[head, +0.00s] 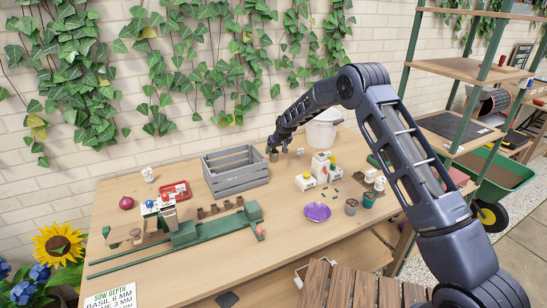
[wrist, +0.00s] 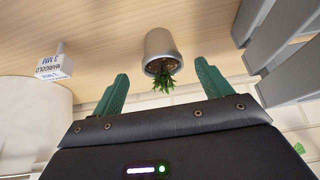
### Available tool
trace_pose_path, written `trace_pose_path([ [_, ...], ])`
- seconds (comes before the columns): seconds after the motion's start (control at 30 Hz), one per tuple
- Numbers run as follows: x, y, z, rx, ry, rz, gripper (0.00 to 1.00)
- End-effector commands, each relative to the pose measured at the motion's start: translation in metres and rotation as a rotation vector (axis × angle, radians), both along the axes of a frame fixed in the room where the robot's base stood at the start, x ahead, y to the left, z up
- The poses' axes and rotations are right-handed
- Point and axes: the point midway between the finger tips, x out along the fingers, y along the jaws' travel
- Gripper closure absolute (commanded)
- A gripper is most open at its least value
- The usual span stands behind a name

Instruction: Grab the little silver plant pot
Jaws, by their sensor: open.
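A small silver-grey pot (wrist: 161,43) with a green plant in it shows in the wrist view, upside down in the picture, on the wooden bench. In the head view the pot (head: 273,156) is small and partly covered, just under my gripper (head: 278,143). In the wrist view my gripper (wrist: 162,72) is open, with one green finger to each side of the plant. Gaps show between the fingers and the plant. The pot's body lies mostly beyond the fingertips, and neither finger visibly touches it.
A grey slatted crate (head: 236,172) stands left of the pot, close to it. A white bucket (head: 322,130) stands to the right, and a small marigold label (wrist: 52,66) shows near it. White dispensers (head: 320,168), a purple saucer (head: 317,212) and several small pots stand nearer the front.

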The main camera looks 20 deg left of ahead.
Motion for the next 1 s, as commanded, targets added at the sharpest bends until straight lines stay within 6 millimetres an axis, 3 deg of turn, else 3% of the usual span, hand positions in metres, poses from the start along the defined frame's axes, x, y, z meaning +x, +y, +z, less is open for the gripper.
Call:
trace_pose_path([
  [0.33, 0.014, 0.018, -0.034, -0.002, 0.0, 0.0, 0.23],
  [0.7, 0.016, 0.021, -0.039, 0.0, 0.0, 0.001, 0.23],
  [0.97, 0.016, 0.021, -0.039, -0.001, 0.001, 0.0, 0.74],
  [1.0, 0.016, 0.021, -0.038, 0.0, 0.0, 0.0, 0.74],
])
